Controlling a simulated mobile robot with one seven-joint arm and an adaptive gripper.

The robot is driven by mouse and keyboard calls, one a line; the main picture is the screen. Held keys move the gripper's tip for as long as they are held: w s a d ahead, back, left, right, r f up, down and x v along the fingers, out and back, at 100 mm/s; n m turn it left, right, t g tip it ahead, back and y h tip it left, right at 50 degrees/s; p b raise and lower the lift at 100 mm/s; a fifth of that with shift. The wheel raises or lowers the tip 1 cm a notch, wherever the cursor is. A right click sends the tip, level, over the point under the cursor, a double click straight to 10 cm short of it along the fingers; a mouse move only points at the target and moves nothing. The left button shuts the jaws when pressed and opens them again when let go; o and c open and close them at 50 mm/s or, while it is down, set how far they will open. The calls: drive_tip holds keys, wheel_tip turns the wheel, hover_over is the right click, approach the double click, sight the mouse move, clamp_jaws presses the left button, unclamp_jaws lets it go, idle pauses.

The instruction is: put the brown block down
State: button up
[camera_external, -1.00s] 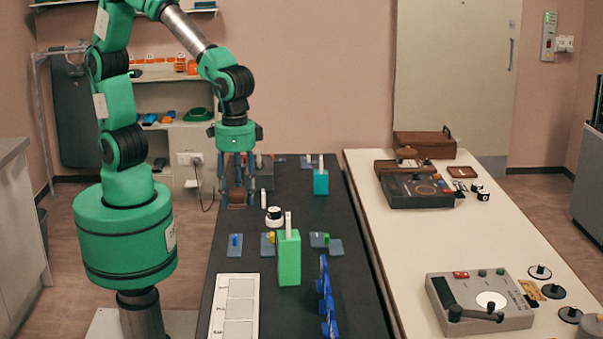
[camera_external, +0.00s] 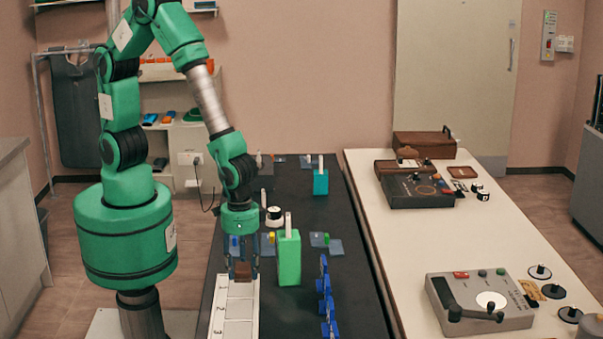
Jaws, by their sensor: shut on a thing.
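My gripper (camera_external: 241,268) is shut on the brown block (camera_external: 242,270) and points down. The block is between the fingertips, over the far end of the white tray (camera_external: 233,309) with numbered sections on the near left of the dark table. I cannot tell whether the block touches the tray or hangs just above it. The fingers partly hide the block and the tray's far section.
A green box (camera_external: 289,259) stands just right of my gripper. Blue upright pieces (camera_external: 326,300) stand further right and nearer. Small blue plates and a white round item (camera_external: 274,216) lie behind. The dark table (camera_external: 357,300) is clear at the near right.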

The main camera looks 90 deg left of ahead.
drive_tip(key=shift+w, duration=0.1)
drive_tip(key=b, duration=0.3)
hover_over(291, 311)
drive_tip(key=shift+s+a+f, duration=0.2)
drive_tip(key=shift+s+f, duration=0.2)
drive_tip(key=shift+f, duration=0.3)
drive_tip(key=shift+w+d, duration=0.15)
drive_tip(key=shift+w+d+f, duration=0.15)
drive_tip(key=shift+w, duration=0.1)
drive_tip(key=shift+f+b, duration=0.5)
drive_tip(key=shift+f, duration=1.1)
drive_tip(key=shift+f, duration=0.15)
drive_tip(key=o, duration=1.1)
drive_tip(key=shift+o, duration=0.2)
